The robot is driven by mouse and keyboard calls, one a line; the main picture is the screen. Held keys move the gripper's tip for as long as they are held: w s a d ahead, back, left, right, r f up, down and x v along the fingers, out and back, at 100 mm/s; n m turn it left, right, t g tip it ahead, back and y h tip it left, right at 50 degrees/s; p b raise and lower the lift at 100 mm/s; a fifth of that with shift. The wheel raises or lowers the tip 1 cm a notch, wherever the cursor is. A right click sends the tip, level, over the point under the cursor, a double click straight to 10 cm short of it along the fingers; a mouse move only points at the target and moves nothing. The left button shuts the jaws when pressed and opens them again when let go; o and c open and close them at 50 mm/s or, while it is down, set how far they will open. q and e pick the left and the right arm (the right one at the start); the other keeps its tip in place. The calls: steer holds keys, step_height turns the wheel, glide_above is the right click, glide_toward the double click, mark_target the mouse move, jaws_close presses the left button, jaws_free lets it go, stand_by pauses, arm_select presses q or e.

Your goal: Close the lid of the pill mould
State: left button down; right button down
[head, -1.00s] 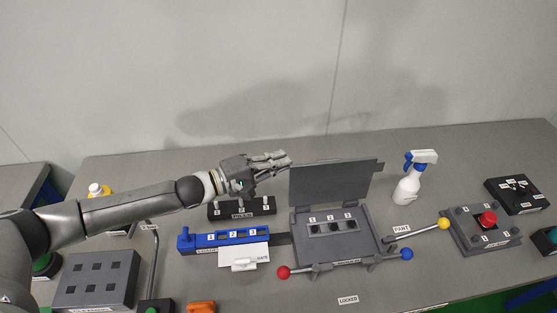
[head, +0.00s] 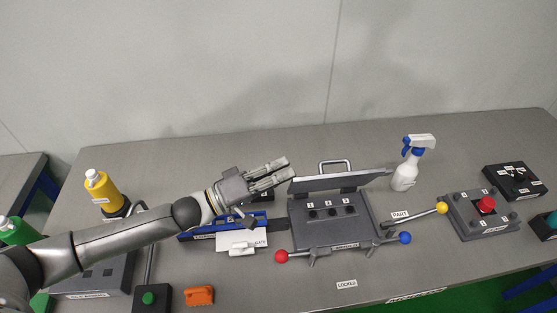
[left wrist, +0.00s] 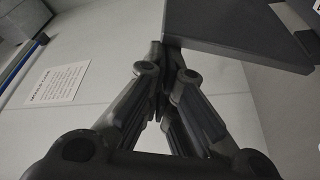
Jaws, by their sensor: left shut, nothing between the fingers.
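The grey pill mould (head: 290,228) stands mid-table, with several small dark cavities in its top. Its dark grey lid (head: 338,183) is raised at the back, tilted forward over the mould and seen nearly edge-on. A looped handle (head: 348,163) shows above its outer side. My left gripper (head: 286,168) is shut and empty at the lid's left end, its fingertips close to that corner. In the left wrist view the shut fingertips (left wrist: 160,48) are at the corner of the dark lid slab (left wrist: 235,28); contact is unclear. My right gripper is out of view.
Red-knobbed (head: 281,257) and blue-knobbed (head: 405,238) levers flank the mould's front. A spray bottle (head: 405,175) stands right of the lid. The blue slide (head: 200,236) is partly hidden below my left arm. A red-button box (head: 480,222) lies further right. The front middle table is open.

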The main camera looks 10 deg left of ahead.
mark_target(306, 182)
arm_select(q)
steer(key=s+f+m+b, duration=0.1)
steer(key=s+m, duration=0.1)
steer(key=s+d+f+m+h+b, duration=0.1)
steer(key=s, duration=0.1)
steer(key=shift+d+f+m, duration=0.15)
steer(key=shift+m, duration=0.25)
steer(key=shift+s+d+f+m+g+h+b, duration=0.2)
steer(key=shift+s+f+m+h+b, duration=0.15)
steer(key=shift+s+m+b, duration=0.3)
steer(key=shift+s+d+f+m+g+h+b, duration=0.2)
steer(key=shift+s+f+m+b, duration=0.25)
steer(key=shift+m, duration=0.3)
steer(key=shift+r, duration=0.2)
